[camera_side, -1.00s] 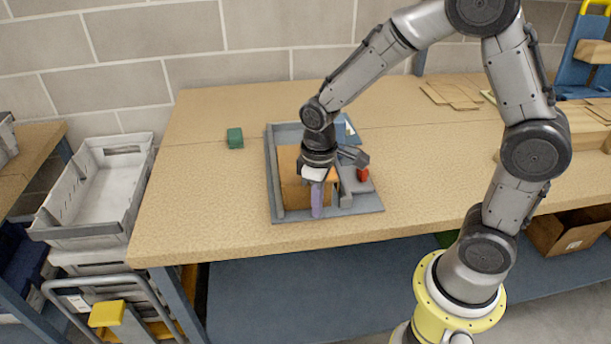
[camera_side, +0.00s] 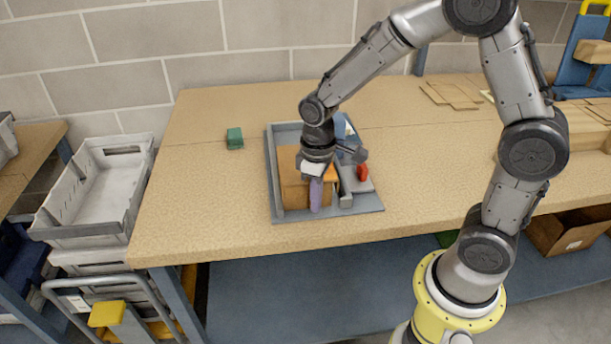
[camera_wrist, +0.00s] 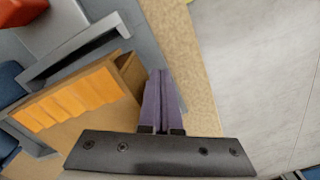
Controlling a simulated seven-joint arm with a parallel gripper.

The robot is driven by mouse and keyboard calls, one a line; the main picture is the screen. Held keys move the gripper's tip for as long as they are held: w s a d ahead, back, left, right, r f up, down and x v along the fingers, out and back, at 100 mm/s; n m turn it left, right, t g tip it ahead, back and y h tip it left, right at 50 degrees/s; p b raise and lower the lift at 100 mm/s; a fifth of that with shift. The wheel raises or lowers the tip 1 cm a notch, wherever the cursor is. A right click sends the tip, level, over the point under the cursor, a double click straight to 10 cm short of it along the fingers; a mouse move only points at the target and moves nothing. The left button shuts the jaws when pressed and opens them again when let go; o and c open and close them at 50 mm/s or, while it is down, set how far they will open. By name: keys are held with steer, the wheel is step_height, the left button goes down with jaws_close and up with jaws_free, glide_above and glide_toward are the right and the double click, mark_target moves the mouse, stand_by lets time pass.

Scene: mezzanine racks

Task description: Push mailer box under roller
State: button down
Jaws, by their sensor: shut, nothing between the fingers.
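The brown mailer box (camera_side: 290,190) sits in a grey walled fixture (camera_side: 276,208) on the table. In the wrist view the box (camera_wrist: 118,112) has an open-looking folded edge near my fingers. An orange ridged piece (camera_wrist: 70,100) lies along the box; I cannot tell whether it is the roller or part of the box. It also shows as a small orange patch in the side view (camera_side: 331,174). My gripper (camera_side: 315,208) has purple fingers pressed together, empty, pointing down at the box's near right side. In the wrist view the fingertips (camera_wrist: 161,74) are beside the box edge; contact is unclear.
A red block (camera_side: 362,172) and a grey bracket (camera_side: 346,199) stand right of the box in the fixture. A blue part (camera_side: 340,127) is behind my wrist. A green block (camera_side: 235,138) lies left on the table. Flat cardboard (camera_side: 452,95) lies back right.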

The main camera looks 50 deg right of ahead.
steer(key=shift+w+d, duration=0.1)
stand_by(0.4)
steer(key=shift+w+d, duration=0.35)
steer(key=shift+d, duration=0.05)
steer(key=shift+w+d, duration=0.1)
stand_by(0.3)
steer(key=shift+w+d, duration=0.3)
steer(key=shift+w+d, duration=0.1)
stand_by(0.4)
steer(key=shift+w+d, duration=0.35)
stand_by(0.4)
steer(key=shift+w+d, duration=0.4)
steer(key=shift+w+d, duration=0.1)
steer(key=shift+w, duration=0.05)
